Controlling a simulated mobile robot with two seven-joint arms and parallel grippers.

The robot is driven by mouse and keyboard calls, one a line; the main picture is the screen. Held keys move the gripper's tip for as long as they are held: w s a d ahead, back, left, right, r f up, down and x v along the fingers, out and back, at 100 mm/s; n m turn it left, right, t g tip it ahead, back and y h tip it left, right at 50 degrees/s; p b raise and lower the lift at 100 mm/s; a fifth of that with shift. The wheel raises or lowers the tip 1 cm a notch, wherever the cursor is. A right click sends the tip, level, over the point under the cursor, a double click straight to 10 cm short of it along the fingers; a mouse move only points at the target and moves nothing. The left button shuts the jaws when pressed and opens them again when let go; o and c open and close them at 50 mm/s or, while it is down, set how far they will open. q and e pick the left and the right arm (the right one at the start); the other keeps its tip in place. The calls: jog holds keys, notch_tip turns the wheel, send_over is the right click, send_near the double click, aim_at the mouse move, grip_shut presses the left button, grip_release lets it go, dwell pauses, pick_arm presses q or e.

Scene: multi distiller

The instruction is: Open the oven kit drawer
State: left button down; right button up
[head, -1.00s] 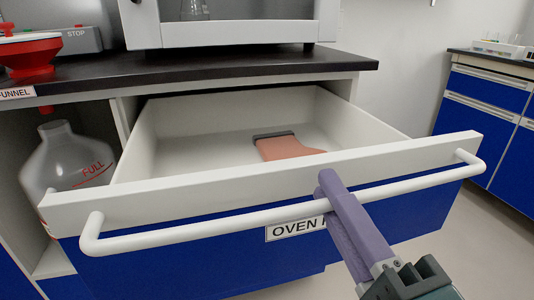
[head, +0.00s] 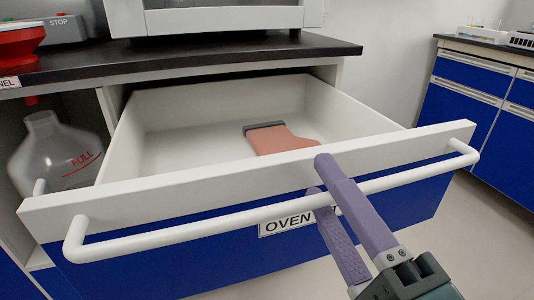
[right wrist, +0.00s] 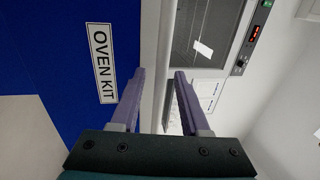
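The oven kit drawer (head: 180,188) is pulled well out from under the bench in the head view. It has a blue front, a white rim and a long white bar handle (head: 180,239). Its "OVEN KIT" label (head: 282,223) is partly hidden by my right gripper; the label shows whole in the right wrist view (right wrist: 103,63). My right gripper (head: 318,176) has purple fingers. They are apart, one above the handle and one below it. The right wrist view also shows the gripper (right wrist: 158,76) open, with the handle running between its fingers. My left gripper is out of view.
An orange mitt-like item with a grey cuff (head: 278,139) lies in the drawer. A dark-topped bench (head: 200,61) carries a white appliance (head: 215,20) and a red funnel (head: 18,46). A bottle (head: 55,150) stands in the left shelf. Blue cabinets (head: 465,100) stand at right.

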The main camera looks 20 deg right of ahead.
jog(key=shift+s, duration=0.1)
jog(key=s+f, duration=0.2)
jog(key=s, duration=0.7)
jog(key=shift+s+d, duration=0.15)
jog(key=shift+s, duration=0.15)
jog(key=shift+r, duration=0.15)
